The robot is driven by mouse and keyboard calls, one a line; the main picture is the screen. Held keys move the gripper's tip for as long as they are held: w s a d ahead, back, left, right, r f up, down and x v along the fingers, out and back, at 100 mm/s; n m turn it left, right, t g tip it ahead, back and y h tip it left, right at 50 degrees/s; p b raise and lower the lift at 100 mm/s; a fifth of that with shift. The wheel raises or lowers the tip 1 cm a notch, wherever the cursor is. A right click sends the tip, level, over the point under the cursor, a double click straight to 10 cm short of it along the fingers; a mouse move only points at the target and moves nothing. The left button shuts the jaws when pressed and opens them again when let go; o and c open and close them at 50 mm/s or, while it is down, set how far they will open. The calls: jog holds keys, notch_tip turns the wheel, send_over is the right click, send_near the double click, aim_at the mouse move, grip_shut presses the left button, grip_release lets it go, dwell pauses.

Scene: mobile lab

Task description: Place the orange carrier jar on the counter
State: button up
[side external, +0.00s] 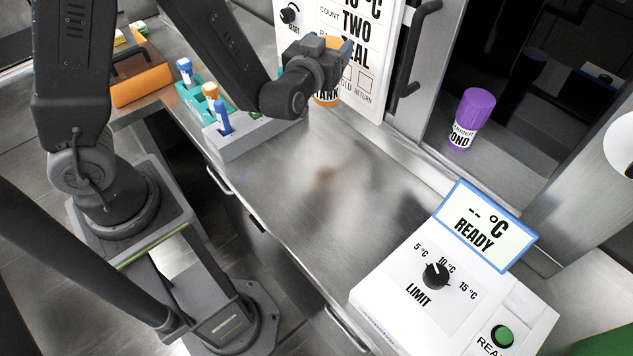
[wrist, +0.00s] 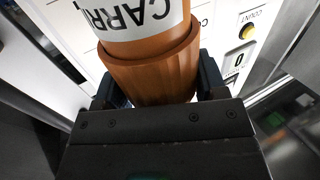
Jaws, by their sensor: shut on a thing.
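The orange carrier jar (side external: 327,98) shows partly behind my gripper (side external: 330,62) in the side view, near the white panel at the back of the counter. In the wrist view the jar (wrist: 150,65) fills the middle, with its ribbed orange lid and a white label reading "CARR". My gripper (wrist: 158,90) is shut on the lid, one finger at each side. The steel counter (side external: 310,180) lies below and in front, bare in the middle. I cannot tell whether the jar's base touches anything.
A grey rack (side external: 250,138) with colored-top tools stands left of the jar. An orange box (side external: 140,80) is further left. A purple jar (side external: 472,112) stands at the right back. A white reader device (side external: 450,290) with a "READY" screen takes the front right.

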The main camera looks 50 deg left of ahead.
jog(key=s+f+n+g+y, duration=0.3)
jog(key=s+n+g+y, duration=0.6)
jog(key=s, duration=0.6)
notch_tip(320, 180, down, 10)
jog(key=shift+a, duration=0.3)
jog(key=o, duration=1.3)
jog(key=shift+f, duration=0.1)
